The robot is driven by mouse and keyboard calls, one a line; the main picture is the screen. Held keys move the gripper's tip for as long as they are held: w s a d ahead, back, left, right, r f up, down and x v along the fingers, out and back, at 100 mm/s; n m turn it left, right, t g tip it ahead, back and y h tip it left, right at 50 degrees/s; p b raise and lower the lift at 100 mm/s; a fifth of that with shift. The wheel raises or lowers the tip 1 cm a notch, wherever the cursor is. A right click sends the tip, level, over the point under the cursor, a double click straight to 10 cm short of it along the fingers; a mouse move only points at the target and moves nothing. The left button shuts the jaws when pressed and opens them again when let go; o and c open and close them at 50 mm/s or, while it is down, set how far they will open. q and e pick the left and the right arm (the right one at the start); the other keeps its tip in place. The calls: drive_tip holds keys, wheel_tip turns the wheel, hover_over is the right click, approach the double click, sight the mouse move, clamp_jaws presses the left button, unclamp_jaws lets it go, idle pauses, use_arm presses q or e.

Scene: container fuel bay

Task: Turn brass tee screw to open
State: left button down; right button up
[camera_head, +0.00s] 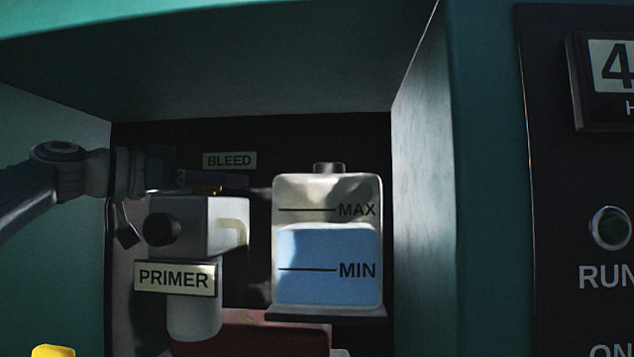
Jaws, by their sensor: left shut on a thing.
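My left gripper (232,181) reaches in from the left, just above the block, and is shut on the brass tee screw. The fingers cover most of the screw, so its turn angle is hidden. The block carries a dark round knob (162,229) and a PRIMER label (175,279). My right gripper is not in view.
A translucent tank (327,188) with blue liquid between its MAX and MIN lines stands on a dark shelf (326,314), right of the block. Teal bay walls (420,180) enclose the space. A dark panel (560,200) is at far right. A yellow object (53,351) shows at lower left.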

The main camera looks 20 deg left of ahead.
use_arm(q)
drive_tip(key=shift+f, duration=0.1)
drive_tip(key=c, duration=0.9)
unclamp_jaws()
drive_tip(key=v, duration=1)
